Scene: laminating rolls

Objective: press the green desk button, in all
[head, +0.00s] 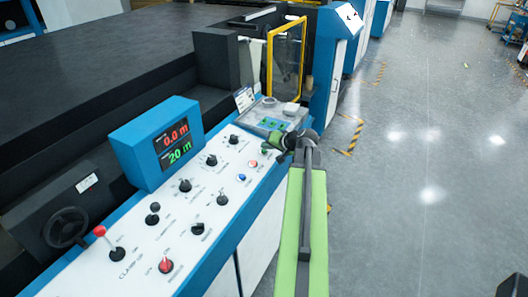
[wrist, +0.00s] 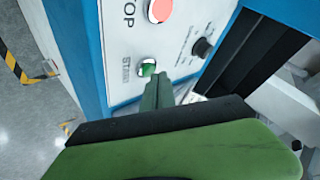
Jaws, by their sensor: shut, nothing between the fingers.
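The green desk button (wrist: 147,68) is a small round button in a bright metal ring on the white panel, in the upper middle of the wrist view. My gripper (wrist: 157,80) is shut and empty, with its dark green fingertips right at the lower right edge of the button's ring. I cannot tell whether they touch it. In the head view the green button (head: 264,152) is a small spot at the far end of the desk, with my gripper (head: 268,148) directly at it, partly hiding it.
The red stop button (wrist: 159,9) is just above the green one, and a black knob (wrist: 202,47) is to the right.

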